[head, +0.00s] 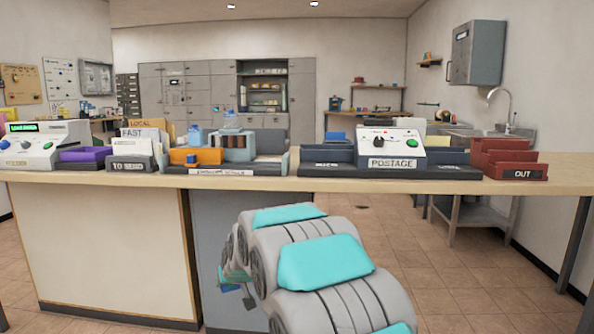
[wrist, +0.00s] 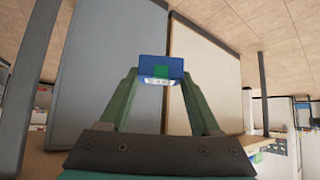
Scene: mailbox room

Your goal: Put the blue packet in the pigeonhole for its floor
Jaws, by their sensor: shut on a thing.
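My gripper (wrist: 161,78) is shut on the blue packet (wrist: 150,62), seen in the wrist view. The packet is small and box-like, with a green square on its face and a white label strip along its lower edge. The label is too small to read. In the head view my arm reaches forward, low in front of the counter, and hides most of the gripper. A small blue patch (head: 249,303) beside it seems to be the packet. A dark rack of small compartments (head: 128,96) stands at the back left. I cannot tell whether these are the floor pigeonholes.
A long wooden counter (head: 440,185) crosses the view, carrying a postage machine (head: 391,147), a red OUT tray (head: 510,163) and an orange bin (head: 196,157). Grey lockers (head: 190,95) line the back wall. Open tiled floor (head: 460,285) lies at right.

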